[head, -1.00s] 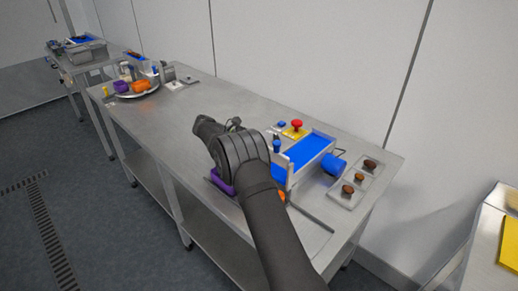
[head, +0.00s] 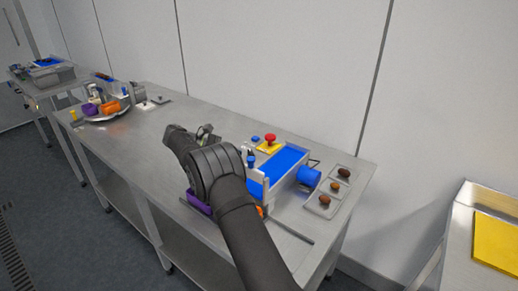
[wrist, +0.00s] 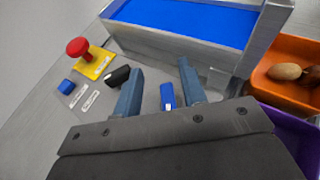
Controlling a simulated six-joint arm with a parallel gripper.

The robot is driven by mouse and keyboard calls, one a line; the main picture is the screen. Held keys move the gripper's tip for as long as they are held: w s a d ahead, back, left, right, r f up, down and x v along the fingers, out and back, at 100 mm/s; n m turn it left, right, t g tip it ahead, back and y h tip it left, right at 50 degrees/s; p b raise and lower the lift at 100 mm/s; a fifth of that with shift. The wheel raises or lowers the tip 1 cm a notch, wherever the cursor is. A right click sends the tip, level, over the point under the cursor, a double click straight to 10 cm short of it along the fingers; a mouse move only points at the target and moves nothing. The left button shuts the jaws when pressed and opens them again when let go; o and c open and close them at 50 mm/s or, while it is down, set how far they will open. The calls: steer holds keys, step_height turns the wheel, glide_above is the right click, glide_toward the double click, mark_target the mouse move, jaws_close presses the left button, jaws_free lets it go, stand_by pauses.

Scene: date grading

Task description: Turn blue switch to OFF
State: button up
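A small blue block (wrist: 66,87), which looks like the blue switch, sits beside two white labels (wrist: 90,100) at the left of the wrist view. It also shows in the head view (head: 255,138), left of the red button. Which label it points to is too small to tell. My gripper (wrist: 160,66) is open and empty, its two fingers apart over the table, to the right of the block. A second small blue piece (wrist: 167,96) with a pale end appears between the fingers, apart from them. My arm hides part of the bench in the head view.
A red button (wrist: 77,47) on a yellow base (wrist: 97,64) and a black piece (wrist: 118,76) stand near the left finger. The blue conveyor (head: 285,160) lies beyond. Orange (wrist: 300,50) and purple (wrist: 290,123) bins are at the right. The bench's left-middle is clear.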

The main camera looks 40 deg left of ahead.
steer(key=w+d+r, duration=0.4)
steer(key=d+r, duration=0.3)
steer(key=d, duration=0.4)
steer(key=shift+w, duration=0.15)
steer(key=o, duration=0.5)
steer(key=shift+o, duration=0.5)
steer(key=shift+s+a+m+g+y, duration=0.1)
steer(key=shift+s+m+g+y, duration=0.1)
steer(key=shift+m+y, duration=0.3)
steer(key=shift+s+m+g+y, duration=0.15)
steer(key=shift+m+g+y, duration=0.05)
steer(key=shift+m+y, duration=0.25)
steer(key=s+a+r+m+g+y, duration=0.2)
steer(key=s+a+r+m+y, duration=0.1)
steer(key=s+m+y, duration=0.4)
steer(key=s+a+r+m+g+y, duration=0.25)
steer(key=m+y, duration=0.25)
steer(key=m, duration=0.4)
steer(key=shift+t, duration=0.25)
steer(key=x, duration=1.6)
steer(key=shift+a+f, duration=0.25)
